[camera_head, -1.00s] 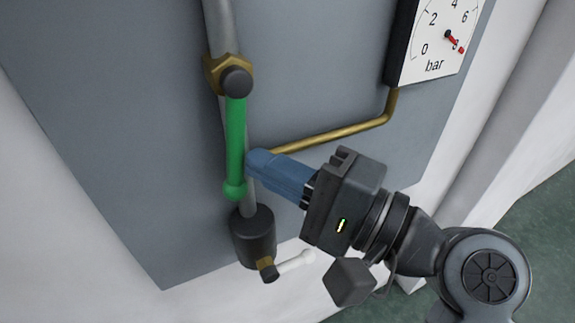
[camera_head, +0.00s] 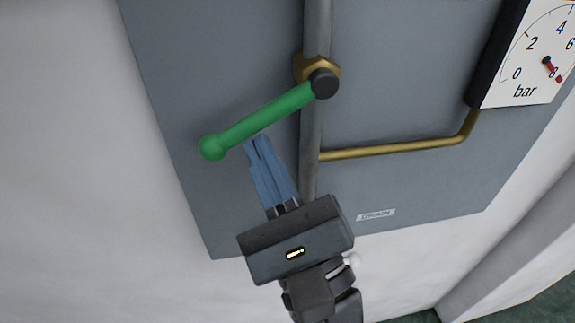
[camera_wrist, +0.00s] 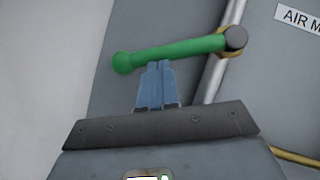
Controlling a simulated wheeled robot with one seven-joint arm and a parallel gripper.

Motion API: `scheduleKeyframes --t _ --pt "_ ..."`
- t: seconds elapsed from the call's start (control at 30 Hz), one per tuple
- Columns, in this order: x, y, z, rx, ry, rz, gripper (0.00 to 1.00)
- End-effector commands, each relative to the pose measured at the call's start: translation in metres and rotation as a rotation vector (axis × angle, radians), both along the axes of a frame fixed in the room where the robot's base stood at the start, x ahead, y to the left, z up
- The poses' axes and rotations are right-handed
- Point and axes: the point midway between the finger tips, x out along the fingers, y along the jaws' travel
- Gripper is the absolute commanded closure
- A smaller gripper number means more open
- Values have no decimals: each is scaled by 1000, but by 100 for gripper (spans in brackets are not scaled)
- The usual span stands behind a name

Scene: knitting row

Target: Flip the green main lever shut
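The green main lever (camera_head: 262,118) is attached at a brass valve (camera_head: 303,68) with a dark pivot cap on a grey vertical pipe. It points left and somewhat down from the pivot, its round knob (camera_head: 213,147) at the far left end. My gripper (camera_head: 258,142) is just below the lever's middle, its blue fingers together with nothing visible between them. In the wrist view the lever (camera_wrist: 175,51) lies across the fingertips (camera_wrist: 158,66); they are at or very near its lower side. I cannot tell if they touch.
A white pressure gauge (camera_head: 537,60) with a red needle near 8 stands at the upper right. A brass pipe (camera_head: 400,149) runs to it. A small label plate (camera_head: 376,215) is on the grey panel (camera_head: 225,215).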

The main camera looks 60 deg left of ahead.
Motion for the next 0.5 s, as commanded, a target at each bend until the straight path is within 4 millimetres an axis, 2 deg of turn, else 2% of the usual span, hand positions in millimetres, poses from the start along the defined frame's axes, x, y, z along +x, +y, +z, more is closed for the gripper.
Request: scheduleKeyframes --t 0.23,0.5 --pt "-11 4 16 84 201 0 100" --pt "-14 6 31 147 353 -2 100"
